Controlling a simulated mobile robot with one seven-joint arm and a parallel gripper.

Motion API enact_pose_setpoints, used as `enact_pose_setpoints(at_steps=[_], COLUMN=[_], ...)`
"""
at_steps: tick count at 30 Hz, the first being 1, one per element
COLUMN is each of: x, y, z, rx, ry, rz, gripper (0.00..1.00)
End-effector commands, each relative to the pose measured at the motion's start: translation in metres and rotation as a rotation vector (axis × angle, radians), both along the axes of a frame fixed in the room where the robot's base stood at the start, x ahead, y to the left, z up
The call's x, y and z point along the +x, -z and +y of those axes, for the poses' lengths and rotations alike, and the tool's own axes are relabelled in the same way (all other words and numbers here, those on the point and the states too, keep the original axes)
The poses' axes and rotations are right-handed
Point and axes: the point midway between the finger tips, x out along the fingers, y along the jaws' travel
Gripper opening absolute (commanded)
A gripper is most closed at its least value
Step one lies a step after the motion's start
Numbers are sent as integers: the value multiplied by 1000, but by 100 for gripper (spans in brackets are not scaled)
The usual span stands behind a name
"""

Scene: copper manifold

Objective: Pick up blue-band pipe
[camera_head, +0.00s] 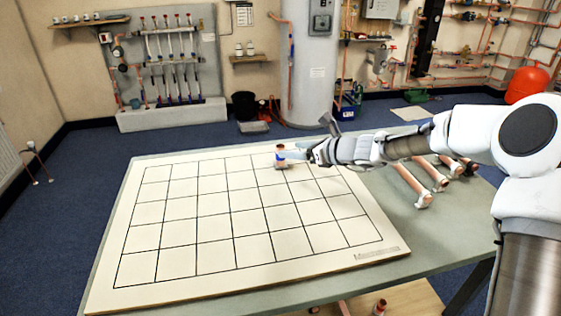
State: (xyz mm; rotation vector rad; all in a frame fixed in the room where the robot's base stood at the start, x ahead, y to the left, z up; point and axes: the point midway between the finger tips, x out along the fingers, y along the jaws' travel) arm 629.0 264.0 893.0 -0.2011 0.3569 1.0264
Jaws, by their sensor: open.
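A short copper pipe with a blue band (280,155) stands upright near the far edge of the white gridded board (150,235).
Several copper pipes (412,187) lie on the green table (445,235) to the right of the board, beneath my arm. Most of the board is bare. Below the table's front edge is a wooden shelf (410,298) with copper parts. A grey cylinder tank (308,85) stands behind the table.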

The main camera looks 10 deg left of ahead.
Motion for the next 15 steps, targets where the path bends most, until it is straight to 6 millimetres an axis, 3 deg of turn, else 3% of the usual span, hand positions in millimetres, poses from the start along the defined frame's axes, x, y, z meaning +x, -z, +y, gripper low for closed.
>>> enact_pose_setpoints(at_steps=[3, 15], x=[10, 26], y=[10, 29], z=[19, 50], rx=[-1, -1], ry=[-3, -3], rz=[-1, 0], gripper=[71, 71])
